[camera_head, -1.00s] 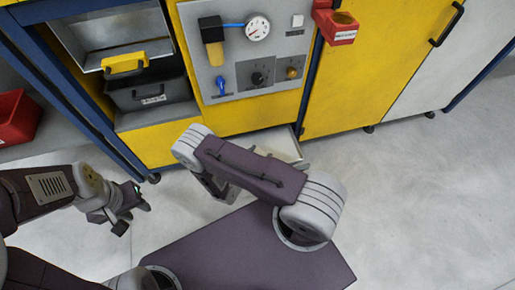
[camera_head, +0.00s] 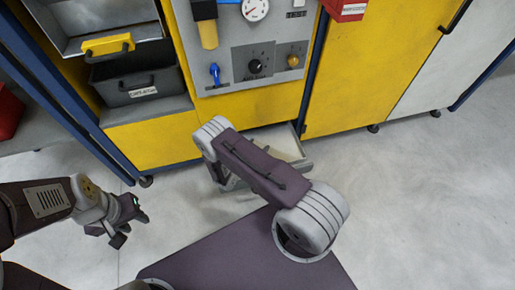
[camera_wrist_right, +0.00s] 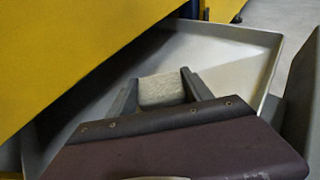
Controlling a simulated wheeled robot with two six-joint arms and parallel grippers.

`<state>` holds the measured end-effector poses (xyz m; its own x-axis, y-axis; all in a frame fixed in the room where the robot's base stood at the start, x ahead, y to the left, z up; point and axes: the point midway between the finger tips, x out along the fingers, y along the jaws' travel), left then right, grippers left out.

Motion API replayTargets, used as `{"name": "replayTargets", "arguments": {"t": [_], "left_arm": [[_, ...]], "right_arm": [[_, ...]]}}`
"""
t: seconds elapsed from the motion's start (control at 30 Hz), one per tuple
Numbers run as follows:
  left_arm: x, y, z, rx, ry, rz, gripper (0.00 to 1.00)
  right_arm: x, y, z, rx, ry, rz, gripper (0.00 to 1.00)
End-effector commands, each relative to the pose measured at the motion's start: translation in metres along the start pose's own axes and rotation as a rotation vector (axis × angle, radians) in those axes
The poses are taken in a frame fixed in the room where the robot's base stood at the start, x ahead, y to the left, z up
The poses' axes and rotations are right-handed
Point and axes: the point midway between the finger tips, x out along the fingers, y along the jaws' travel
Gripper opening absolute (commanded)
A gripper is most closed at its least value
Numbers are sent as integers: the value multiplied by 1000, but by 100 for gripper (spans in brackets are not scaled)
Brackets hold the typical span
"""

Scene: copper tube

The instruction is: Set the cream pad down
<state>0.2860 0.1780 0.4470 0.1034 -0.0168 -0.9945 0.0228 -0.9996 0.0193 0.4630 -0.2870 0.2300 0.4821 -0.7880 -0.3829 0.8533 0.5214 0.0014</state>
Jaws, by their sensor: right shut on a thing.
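The cream pad (camera_wrist_right: 161,90) is a small, rough, pale block in the right wrist view. My right gripper (camera_wrist_right: 160,86) is shut on it, with one grey finger on each side. The pad is over the open pale drawer (camera_wrist_right: 228,50); I cannot tell whether it touches the drawer floor. In the head view the drawer (camera_head: 285,141) juts out low under the yellow cabinet, partly behind my right arm. That arm hides the pad and most of the right gripper there. My left gripper (camera_head: 128,224) hangs over the floor at the left, fingers apart and empty.
The yellow cabinet (camera_head: 160,142) stands close above the drawer. It carries a grey panel (camera_head: 225,65) with a gauge and knobs, and a dark bin (camera_head: 140,88) on a shelf. A red holder (camera_head: 345,10) is at the top. The floor (camera_head: 420,200) at right is clear.

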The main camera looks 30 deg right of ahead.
Motion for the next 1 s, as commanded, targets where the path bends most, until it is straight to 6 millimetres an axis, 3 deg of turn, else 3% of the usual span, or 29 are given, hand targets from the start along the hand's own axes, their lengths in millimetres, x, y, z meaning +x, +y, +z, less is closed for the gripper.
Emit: {"name": "replayTargets", "arguments": {"t": [0.13, 0.17, 0.23, 0.63, 1.0], "left_arm": [[3, 0, 0, 0, 0, 0, 36], [2, 0, 0, 0, 0, 0, 36], [1, 0, 0, 0, 0, 0, 36], [-5, 0, -1, 0, 0, 0, 36], [-39, 1, -4, 0, 0, 0, 36]], "right_arm": [[1, 0, -3, 0, 0, 0, 20], [1, 0, -2, 0, 0, 0, 64], [1, 0, -2, 0, 0, 0, 80], [-5, 1, 3, -1, 0, 2, 80], [-76, 2, 5, -2, 0, 6, 80]]}}
